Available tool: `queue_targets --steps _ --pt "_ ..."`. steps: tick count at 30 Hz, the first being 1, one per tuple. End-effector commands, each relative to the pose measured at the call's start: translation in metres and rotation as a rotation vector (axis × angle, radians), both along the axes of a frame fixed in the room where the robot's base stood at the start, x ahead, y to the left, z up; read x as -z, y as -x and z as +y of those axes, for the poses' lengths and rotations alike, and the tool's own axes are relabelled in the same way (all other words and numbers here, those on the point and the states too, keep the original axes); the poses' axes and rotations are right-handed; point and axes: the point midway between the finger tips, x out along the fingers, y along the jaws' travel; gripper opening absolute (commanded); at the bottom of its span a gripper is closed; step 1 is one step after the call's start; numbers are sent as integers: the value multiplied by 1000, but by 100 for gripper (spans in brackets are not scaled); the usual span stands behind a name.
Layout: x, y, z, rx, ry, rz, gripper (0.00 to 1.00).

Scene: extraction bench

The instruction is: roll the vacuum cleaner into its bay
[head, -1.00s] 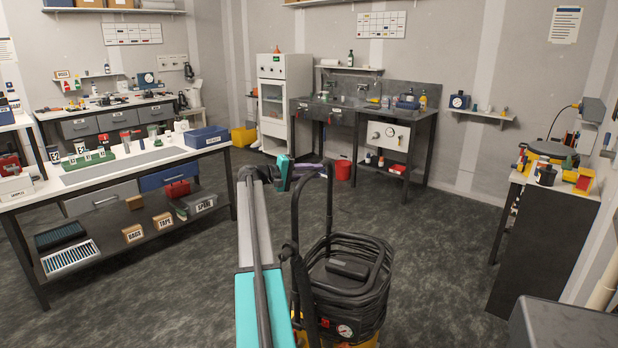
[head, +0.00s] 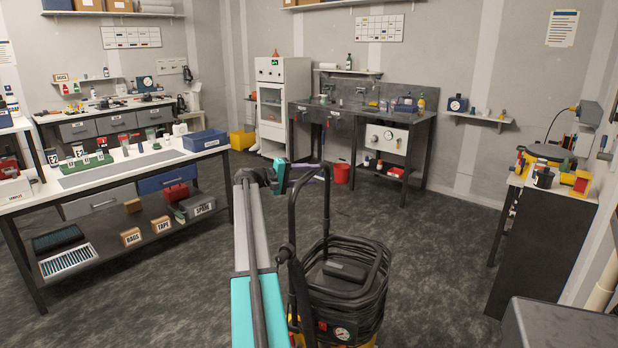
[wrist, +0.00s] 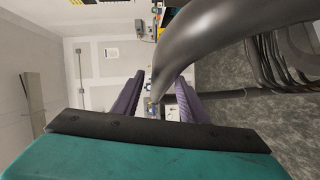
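The vacuum cleaner (head: 345,285) stands upright on the floor at the lower middle of the head view. It has a dark drum wrapped in black hose, a yellow base, a gauge and a tall black handle (head: 292,215). My gripper (head: 308,166) is at the top of the handle. In the wrist view, the purple fingers of my gripper (wrist: 160,78) stand apart. The dark curved handle tube (wrist: 205,40) passes very close to the camera and reaches down between them. I see no clear grip on it. I cannot make out a marked bay.
A white-topped workbench (head: 110,172) with a lower shelf is on the left. A grey sink bench (head: 425,135) and white cabinet (head: 283,100) stand at the back. A dark side bench (head: 545,240) is on the right. A red bucket (head: 342,173) is by the sink bench.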

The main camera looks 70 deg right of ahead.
Motion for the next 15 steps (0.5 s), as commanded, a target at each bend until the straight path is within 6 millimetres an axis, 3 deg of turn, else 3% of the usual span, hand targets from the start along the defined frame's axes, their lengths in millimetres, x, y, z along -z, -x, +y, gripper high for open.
queue_targets --steps 15 --pt "-7 -44 49 -1 1 -1 39"
